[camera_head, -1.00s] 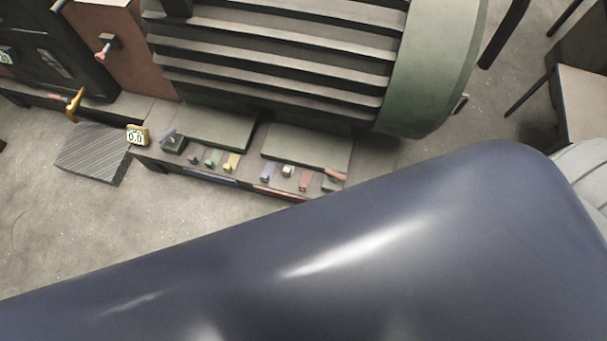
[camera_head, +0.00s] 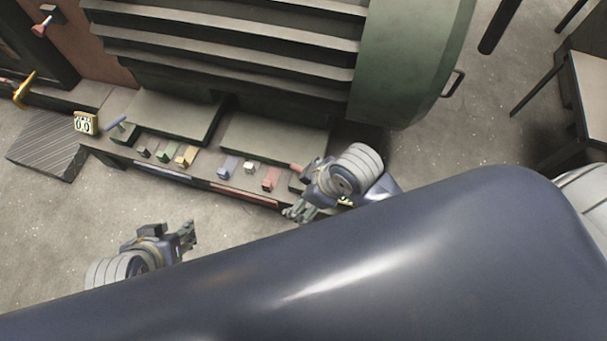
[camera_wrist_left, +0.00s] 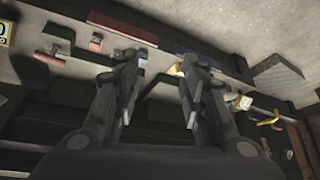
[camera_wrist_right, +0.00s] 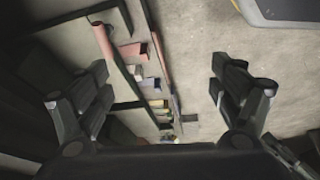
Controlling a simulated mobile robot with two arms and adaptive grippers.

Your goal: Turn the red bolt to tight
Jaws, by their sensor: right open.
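A red block (camera_head: 270,179) sits in the row of coloured pieces on the bench's front ledge. A red bar-like handle (camera_head: 297,167) on a dark block lies just right of it, partly hidden by my right arm. I cannot tell for sure which is the red bolt. In the right wrist view the handle (camera_wrist_right: 104,42) and the red block (camera_wrist_right: 133,50) lie between the spread fingers. My right gripper (camera_head: 295,213) is open and empty by the ledge's right end.
A large green ribbed drum (camera_head: 415,65) stands behind the ledge. Blue (camera_head: 228,167), white, yellow (camera_head: 186,156) and green pieces share the ledge. A yellow number sign (camera_head: 85,124) stands left, near a blue-handled piece (camera_head: 118,123). The floor in front (camera_head: 60,235) is clear.

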